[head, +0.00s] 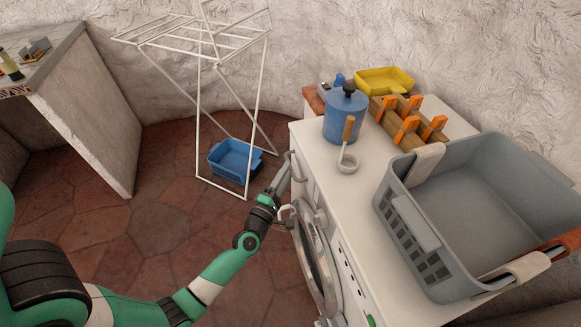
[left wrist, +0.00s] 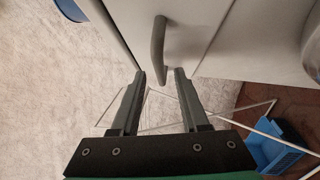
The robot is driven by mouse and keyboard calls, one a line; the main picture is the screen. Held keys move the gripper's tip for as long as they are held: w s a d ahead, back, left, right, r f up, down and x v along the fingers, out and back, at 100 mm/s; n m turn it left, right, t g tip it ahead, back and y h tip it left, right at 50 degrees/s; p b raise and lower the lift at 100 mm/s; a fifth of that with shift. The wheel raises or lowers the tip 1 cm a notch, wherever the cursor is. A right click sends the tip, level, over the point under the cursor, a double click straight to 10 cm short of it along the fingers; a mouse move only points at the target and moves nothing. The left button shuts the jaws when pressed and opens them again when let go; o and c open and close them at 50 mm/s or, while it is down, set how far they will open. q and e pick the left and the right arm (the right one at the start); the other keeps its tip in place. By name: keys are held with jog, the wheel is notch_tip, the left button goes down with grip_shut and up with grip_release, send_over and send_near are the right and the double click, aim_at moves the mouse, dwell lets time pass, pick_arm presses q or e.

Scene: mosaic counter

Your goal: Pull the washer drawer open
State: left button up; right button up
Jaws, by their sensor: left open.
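The white washer (head: 330,228) stands in the middle of the head view, its round door facing left. A grey bar handle (head: 296,166) is on its front near the top edge. In the left wrist view the curved handle (left wrist: 158,42) stands out from a white drawer front (left wrist: 192,22). My left gripper (head: 284,172) is at the washer's front, beside the handle. In the left wrist view its two fingers (left wrist: 160,74) are apart, with the handle's near end between and just beyond the tips. I cannot tell whether they touch. My right gripper is not in view.
On the washer top are a blue canister (head: 345,115), a ladle (head: 348,150) and a large grey basket (head: 400,225). A white drying rack (head: 199,110) and a blue crate (head: 228,158) stand left of the washer. The tiled floor in front is mostly clear.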

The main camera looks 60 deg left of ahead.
pick_arm(q)
jog(key=shift+x, duration=1.55)
jog(key=shift+c, duration=0.2)
grip_shut()
